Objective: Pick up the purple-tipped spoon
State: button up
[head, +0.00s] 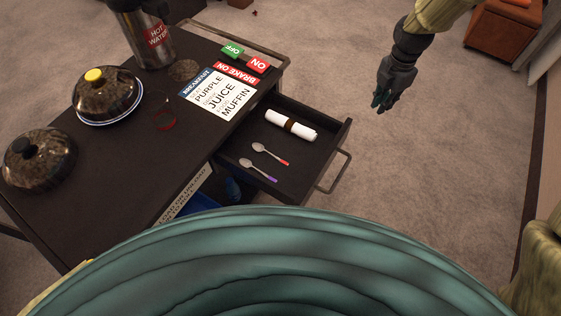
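The purple-tipped spoon (259,170) lies in the open drawer (307,168) of the dark cart, near the drawer's lower left. Its bowl points to the upper left and its purple handle end to the lower right. A similar spoon with a red tip (271,154) lies just above it, apart from it. My gripper (382,101) is dark grey and hangs over the carpet, right of the drawer and apart from it. Nothing shows held in it. Its fingers are small and overlap, so I cannot tell whether they are open.
A rolled white napkin (291,125) with a brown band lies deeper in the drawer. The drawer's handle (335,172) sticks out to the right. The cart top (125,175) carries domed plates, a hot-water flask (148,38) and a menu card (218,94). Carpet right of the drawer is clear.

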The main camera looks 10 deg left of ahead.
aim_at(244, 162)
jog(key=z, duration=1.55)
jog(key=i, duration=3.3)
jog(key=u, duration=5.4)
jog(key=i, duration=0.5)
jog(key=u, duration=0.1)
